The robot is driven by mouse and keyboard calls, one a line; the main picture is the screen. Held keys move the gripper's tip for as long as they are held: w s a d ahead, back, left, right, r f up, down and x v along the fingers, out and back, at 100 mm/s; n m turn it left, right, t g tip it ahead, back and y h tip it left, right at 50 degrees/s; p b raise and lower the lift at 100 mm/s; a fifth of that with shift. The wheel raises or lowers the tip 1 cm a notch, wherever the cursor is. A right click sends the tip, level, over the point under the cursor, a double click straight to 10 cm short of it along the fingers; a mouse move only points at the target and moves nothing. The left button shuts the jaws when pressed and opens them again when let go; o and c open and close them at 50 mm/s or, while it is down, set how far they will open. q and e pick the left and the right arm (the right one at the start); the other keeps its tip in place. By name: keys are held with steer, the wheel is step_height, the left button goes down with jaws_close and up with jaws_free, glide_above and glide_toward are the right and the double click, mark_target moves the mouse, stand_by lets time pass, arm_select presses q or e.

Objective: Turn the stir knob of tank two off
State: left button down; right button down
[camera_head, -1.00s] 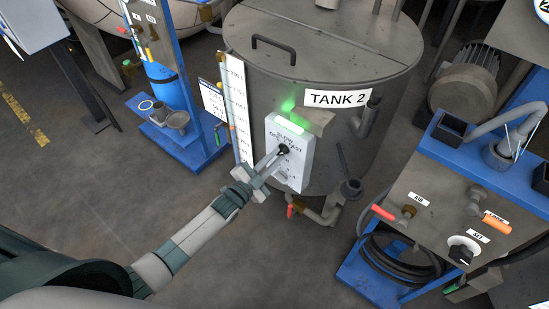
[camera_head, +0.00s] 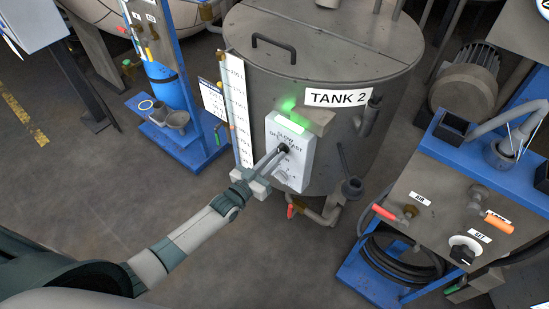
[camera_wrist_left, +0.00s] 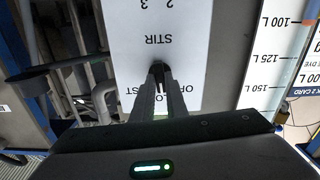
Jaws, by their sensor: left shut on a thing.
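Tank two (camera_head: 330,60) is a grey lidded vessel with a TANK 2 label. A white control box (camera_head: 297,165) is on its front, with a green lamp (camera_head: 290,124) lit on top. The black stir knob (camera_head: 284,148) sits on the box's face below printed words, partly hidden by my fingers. My left gripper (camera_head: 280,152) reaches up from the lower left and is shut on the knob. In the left wrist view the fingers (camera_wrist_left: 157,88) close on the dark knob (camera_wrist_left: 158,68) beside the word STIR; the knob's pointer cannot be made out. My right gripper is not in view.
A level scale (camera_head: 236,105) runs up the tank's left side. A red-handled drain valve (camera_head: 291,211) sits below the box. A blue cart (camera_head: 395,265) with valves and a SET dial stands at the right. The floor at lower left is clear.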

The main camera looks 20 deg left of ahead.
arm_select(q)
steer(key=n+b, duration=0.2)
steer(key=n, duration=0.7)
steer(key=c, duration=1.8)
jaws_free()
steer(key=shift+o, duration=0.2)
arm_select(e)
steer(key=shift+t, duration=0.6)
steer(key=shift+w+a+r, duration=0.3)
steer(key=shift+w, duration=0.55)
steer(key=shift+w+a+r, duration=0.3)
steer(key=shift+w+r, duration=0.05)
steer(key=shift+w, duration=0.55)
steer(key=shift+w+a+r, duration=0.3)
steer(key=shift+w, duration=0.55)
